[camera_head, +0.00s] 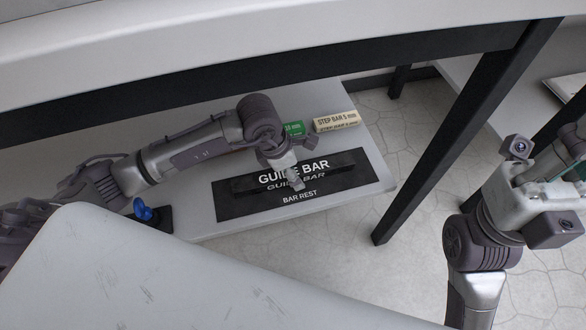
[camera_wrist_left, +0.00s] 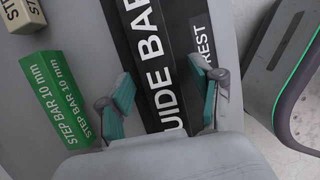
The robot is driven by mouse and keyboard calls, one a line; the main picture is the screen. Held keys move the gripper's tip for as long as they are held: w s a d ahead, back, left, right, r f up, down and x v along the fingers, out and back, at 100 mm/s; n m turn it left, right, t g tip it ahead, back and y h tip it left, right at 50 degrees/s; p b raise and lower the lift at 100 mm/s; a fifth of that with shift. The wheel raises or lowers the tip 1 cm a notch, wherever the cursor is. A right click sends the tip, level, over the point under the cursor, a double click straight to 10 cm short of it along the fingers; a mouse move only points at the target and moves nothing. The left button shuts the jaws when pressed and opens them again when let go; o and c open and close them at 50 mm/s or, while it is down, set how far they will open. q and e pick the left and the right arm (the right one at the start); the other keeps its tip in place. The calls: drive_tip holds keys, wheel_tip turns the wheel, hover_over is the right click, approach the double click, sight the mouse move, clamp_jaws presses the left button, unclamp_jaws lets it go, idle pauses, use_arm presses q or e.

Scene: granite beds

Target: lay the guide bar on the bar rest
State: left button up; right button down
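The guide bar (camera_head: 320,176) is a long black bar with white lettering. It lies lengthwise along the black bar rest (camera_head: 235,211) on a low grey shelf, and I see no clear gap between them. In the left wrist view the guide bar (camera_wrist_left: 155,60) runs between my fingers, and part of the bar rest (camera_wrist_left: 205,42) shows to its right. My left gripper (camera_head: 291,182) is over the bar's middle; its teal-padded fingers (camera_wrist_left: 163,92) are apart on either side of the bar. My right gripper (camera_head: 555,175) is at the right edge, its fingers unclear.
A green 10 mm step bar (camera_wrist_left: 63,100) and a cream 5 mm step bar (camera_head: 337,121) lie behind the bar rest. A blue knob (camera_head: 143,210) stands at the shelf's left. A tabletop edge (camera_head: 250,40) hangs above, with a dark leg (camera_head: 440,150) at right.

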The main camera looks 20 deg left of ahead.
use_arm(q)
drive_tip(key=shift+s, duration=0.1)
drive_tip(key=v, duration=1.2)
idle(0.4)
